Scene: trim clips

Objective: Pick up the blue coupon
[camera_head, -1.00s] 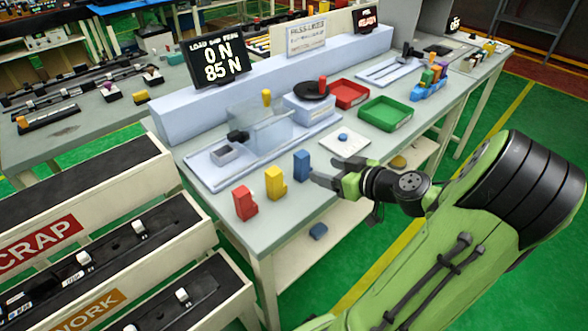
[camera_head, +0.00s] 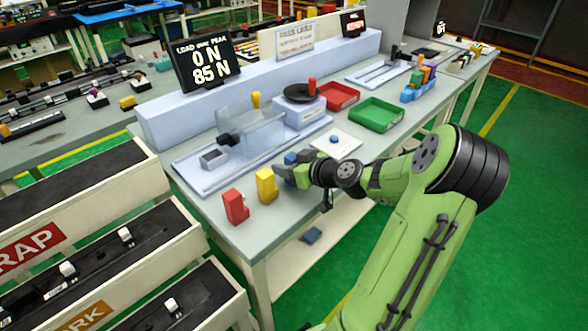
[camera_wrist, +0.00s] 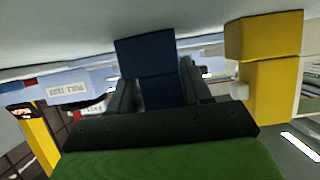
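The blue coupon (camera_head: 290,158) stands on the bench to the right of the yellow coupon (camera_head: 266,185). In the head view my gripper (camera_head: 286,173) hides most of it, leaving only its top showing. In the wrist view, which is upside down, the blue coupon (camera_wrist: 146,58) lies between the two dark fingers of my gripper (camera_wrist: 156,80). The fingers look apart, with a narrow gap beside the coupon; firm contact is not visible. The yellow coupon also shows in the wrist view (camera_wrist: 265,75), just outside the right finger.
A red coupon (camera_head: 235,206) stands left of the yellow one. Behind are a test fixture with a clear shield (camera_head: 250,133), a white pad (camera_head: 345,148) with a blue knob, a red tray (camera_head: 338,97) and a green tray (camera_head: 376,121). The bench's front edge is close below.

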